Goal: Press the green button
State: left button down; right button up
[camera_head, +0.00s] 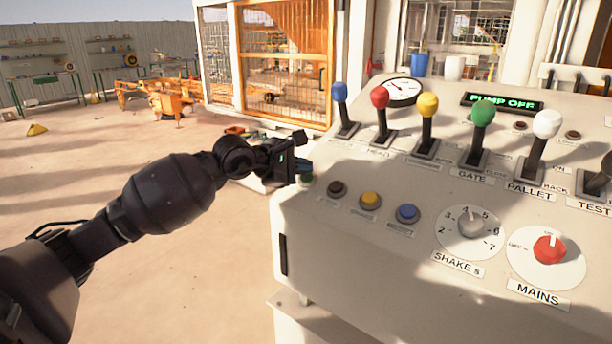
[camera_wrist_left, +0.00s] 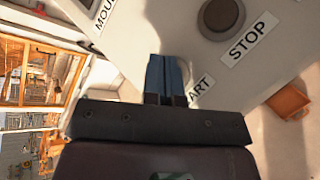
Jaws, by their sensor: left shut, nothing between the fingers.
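The green button (camera_head: 306,181) sits at the left end of the row of buttons on the light control panel (camera_head: 345,240). Only part of it shows below my left gripper (camera_head: 304,167). My left gripper is shut and empty, with its fingertips right at the button; I cannot tell whether they touch it. In the left wrist view the shut blue-grey fingers (camera_wrist_left: 166,75) cover the button and part of its label, of which "ART" (camera_wrist_left: 200,90) is readable. My right gripper does not show.
Beside the green button are a dark button (camera_head: 337,188), a yellow button (camera_head: 370,200) and a blue button (camera_head: 407,213). Several coloured levers, such as the green-knobbed one (camera_head: 482,113), stand behind. A display (camera_head: 502,103) reads "PUMP OFF". Open ground lies left of the panel.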

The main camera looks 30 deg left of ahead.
pick_arm(q)
jog(key=shift+f, duration=0.1)
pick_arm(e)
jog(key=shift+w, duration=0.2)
pick_arm(q)
jog(key=shift+w+f, duration=0.1)
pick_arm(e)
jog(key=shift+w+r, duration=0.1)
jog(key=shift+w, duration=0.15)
pick_arm(q)
jog(key=shift+f, duration=0.1)
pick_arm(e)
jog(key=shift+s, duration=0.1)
pick_arm(q)
jog(key=shift+b, duration=0.3)
jog(key=shift+s+r+p, duration=0.25)
jog(key=shift+r+p, duration=0.1)
jog(key=shift+r, duration=0.35)
jog(key=shift+s+r, duration=0.1)
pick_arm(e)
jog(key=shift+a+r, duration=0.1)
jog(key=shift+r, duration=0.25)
